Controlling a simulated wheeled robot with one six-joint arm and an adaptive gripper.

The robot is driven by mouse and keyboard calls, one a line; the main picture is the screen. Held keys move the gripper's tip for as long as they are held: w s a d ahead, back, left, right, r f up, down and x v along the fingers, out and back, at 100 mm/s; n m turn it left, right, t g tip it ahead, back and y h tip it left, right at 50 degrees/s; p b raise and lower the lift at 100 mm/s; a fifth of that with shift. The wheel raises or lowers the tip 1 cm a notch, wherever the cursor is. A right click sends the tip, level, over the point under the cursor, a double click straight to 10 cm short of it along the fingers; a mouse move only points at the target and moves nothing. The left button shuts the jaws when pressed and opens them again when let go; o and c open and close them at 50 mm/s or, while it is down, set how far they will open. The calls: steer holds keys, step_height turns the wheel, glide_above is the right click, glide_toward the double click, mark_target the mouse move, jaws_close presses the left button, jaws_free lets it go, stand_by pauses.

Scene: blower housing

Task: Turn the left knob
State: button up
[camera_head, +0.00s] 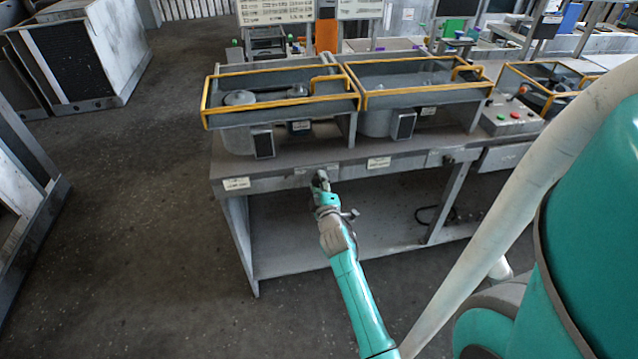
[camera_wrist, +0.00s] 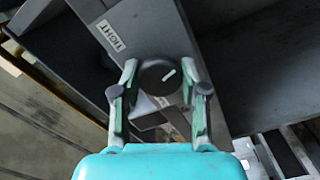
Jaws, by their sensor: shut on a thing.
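The left knob (camera_wrist: 158,78) shows in the wrist view as a dark round knob with a short white mark, slanting up to the right. It sits on the front of the grey workbench (camera_head: 290,178). My gripper (camera_wrist: 160,90) has one finger on each side of the knob and is shut on it. In the head view my gripper (camera_head: 321,180) is at the bench's front face, left of its middle, and largely hides this knob. The right knob (camera_head: 448,160) is on the same front face, farther right and clear of my gripper.
Two yellow-railed grey trays (camera_head: 235,115) stand on the bench. A white label (camera_wrist: 110,36) is beside the knob. A lower shelf (camera_head: 290,256) lies under the bench. A control box with buttons (camera_head: 510,117) is at right.

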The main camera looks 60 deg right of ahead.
steer(key=shift+n, duration=2.2)
steer(key=o, duration=1.1)
steer(key=shift+o, duration=0.2)
steer(key=shift+a, duration=0.1)
steer(key=v, duration=1.1)
steer(key=shift+s+a, duration=0.3)
steer(key=shift+a, duration=0.1)
